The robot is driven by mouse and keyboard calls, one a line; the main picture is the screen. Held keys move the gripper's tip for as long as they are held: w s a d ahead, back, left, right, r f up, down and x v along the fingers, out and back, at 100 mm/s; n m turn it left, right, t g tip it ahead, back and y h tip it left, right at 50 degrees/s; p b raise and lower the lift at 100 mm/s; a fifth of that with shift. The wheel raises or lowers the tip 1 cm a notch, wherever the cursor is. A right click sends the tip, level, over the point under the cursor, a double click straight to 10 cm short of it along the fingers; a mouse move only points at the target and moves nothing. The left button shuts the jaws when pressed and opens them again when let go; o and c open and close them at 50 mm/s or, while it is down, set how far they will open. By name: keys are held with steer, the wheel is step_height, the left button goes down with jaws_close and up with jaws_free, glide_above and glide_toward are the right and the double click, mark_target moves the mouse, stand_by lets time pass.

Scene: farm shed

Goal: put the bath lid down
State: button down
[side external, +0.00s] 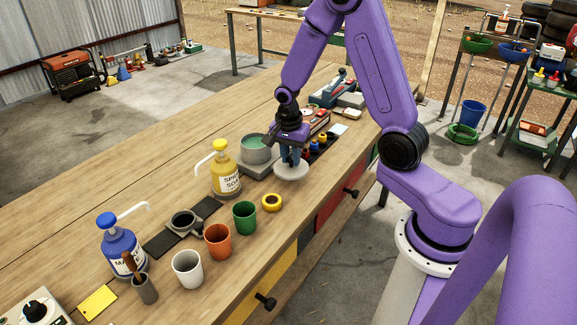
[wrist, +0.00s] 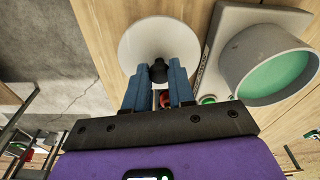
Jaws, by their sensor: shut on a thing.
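The bath lid (side external: 291,172) is a pale round disc with a black knob. My gripper (side external: 290,157) is shut on the knob, and the lid hangs roughly level below the fingers. In the wrist view, the lid (wrist: 139,40) lies beyond the blue fingers (wrist: 160,72), with concrete floor on its left and wood on its right. I cannot tell whether it touches the bench. The bath (side external: 256,151) is an uncovered grey round pot of green liquid on a grey base, just left of my gripper. It also shows at the right of the wrist view (wrist: 236,78).
A yellow soap bottle (side external: 225,172) stands left of the bath. A yellow ring (side external: 272,202) and a green cup (side external: 244,217) sit in front, near the bench's front edge. Small coloured items (side external: 320,140) lie right of my gripper. Bare wood (side external: 150,180) runs along the back left.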

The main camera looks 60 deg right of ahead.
mark_target(289, 165)
steer(key=shift+w+d+f, duration=0.1)
steer(key=shift+w+f, duration=0.35)
steer(key=shift+f, duration=1.7)
steer(key=shift+f, duration=0.1)
steer(key=c, duration=1)
jaws_free()
steer(key=shift+o, duration=0.2)
